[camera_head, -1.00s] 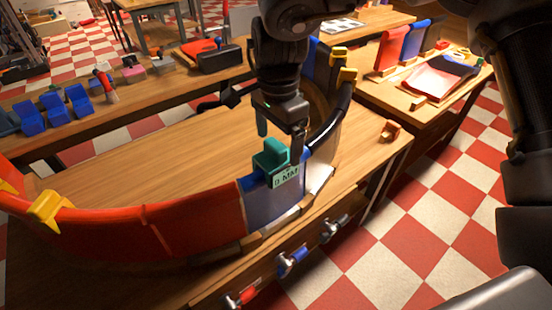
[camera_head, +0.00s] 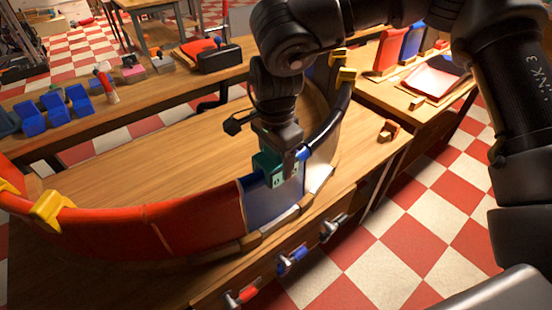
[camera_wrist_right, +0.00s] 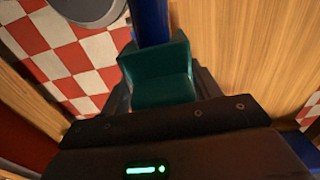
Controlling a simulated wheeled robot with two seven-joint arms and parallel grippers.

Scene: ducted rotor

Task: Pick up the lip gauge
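The lip gauge is a teal block (camera_head: 268,163) sitting on the upper edge of the blue panel (camera_head: 262,204) of the curved duct wall. My right gripper (camera_head: 284,158) is down at the gauge from above, with one dark finger across its pale label. In the right wrist view the gauge (camera_wrist_right: 160,85) lies between the dark fingers, close to both. I cannot tell whether they press on it. The far finger is hidden in the head view. My left gripper is not in view.
The red wall section (camera_head: 110,228) with a yellow clip (camera_head: 50,208) curves left. A second yellow clip (camera_head: 346,75) is on the dark rim at right. Coloured clamps (camera_head: 291,261) line the bench front. The bench top (camera_head: 165,150) inside the curve is mostly clear.

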